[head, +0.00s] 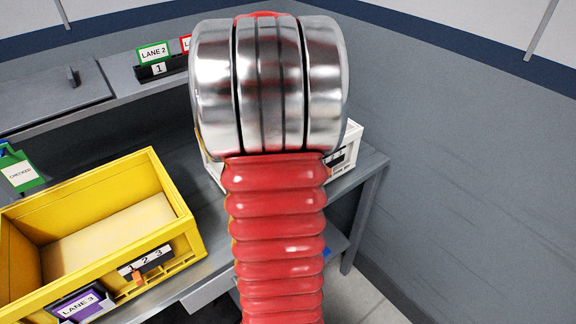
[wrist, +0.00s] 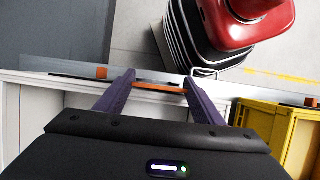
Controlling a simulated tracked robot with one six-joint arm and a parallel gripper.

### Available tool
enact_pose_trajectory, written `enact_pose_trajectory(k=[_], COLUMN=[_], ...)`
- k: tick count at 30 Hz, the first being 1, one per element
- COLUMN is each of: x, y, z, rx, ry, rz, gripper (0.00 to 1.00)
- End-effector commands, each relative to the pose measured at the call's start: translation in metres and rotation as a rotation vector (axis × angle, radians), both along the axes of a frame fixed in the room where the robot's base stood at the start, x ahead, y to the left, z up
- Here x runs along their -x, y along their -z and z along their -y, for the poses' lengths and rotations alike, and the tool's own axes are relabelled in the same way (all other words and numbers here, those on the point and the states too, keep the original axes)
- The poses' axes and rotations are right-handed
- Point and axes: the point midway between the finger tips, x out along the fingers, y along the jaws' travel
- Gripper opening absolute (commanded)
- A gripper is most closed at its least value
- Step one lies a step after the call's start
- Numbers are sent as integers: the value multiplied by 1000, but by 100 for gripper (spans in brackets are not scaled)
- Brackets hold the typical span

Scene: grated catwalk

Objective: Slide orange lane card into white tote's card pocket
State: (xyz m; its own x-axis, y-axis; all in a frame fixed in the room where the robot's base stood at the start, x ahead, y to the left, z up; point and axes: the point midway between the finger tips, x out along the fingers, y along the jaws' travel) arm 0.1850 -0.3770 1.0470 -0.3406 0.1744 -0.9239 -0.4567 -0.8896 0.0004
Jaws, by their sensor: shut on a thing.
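In the wrist view my gripper (wrist: 160,90) is shut on the orange lane card (wrist: 160,87), which shows nearly edge-on as a thin orange strip between the two purple fingertips. The white tote (wrist: 70,98) lies beneath and beside the fingers, and the card is close to its front edge. I cannot tell whether the card is in the pocket or only near it. In the head view my arm hides the gripper and the card. Only part of the white tote (head: 353,138) shows behind the arm, with a dark holder on its front.
A yellow tote (head: 185,215) stands left on the bench, with a purple LANE 3 card (head: 77,307) on its front. A green CHECKED tag (head: 20,172) is far left. Open floor lies right.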

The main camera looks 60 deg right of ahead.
Motion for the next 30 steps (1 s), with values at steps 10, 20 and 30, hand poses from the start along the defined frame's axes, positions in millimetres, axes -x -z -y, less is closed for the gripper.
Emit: enact_pose_trajectory(k=[10,20,30], x=[0,0,-1], y=[2,9,9], z=[0,0,0], rx=[0,0,1], ry=[0,0,-1], rz=[0,1,1], gripper=[40,40,78])
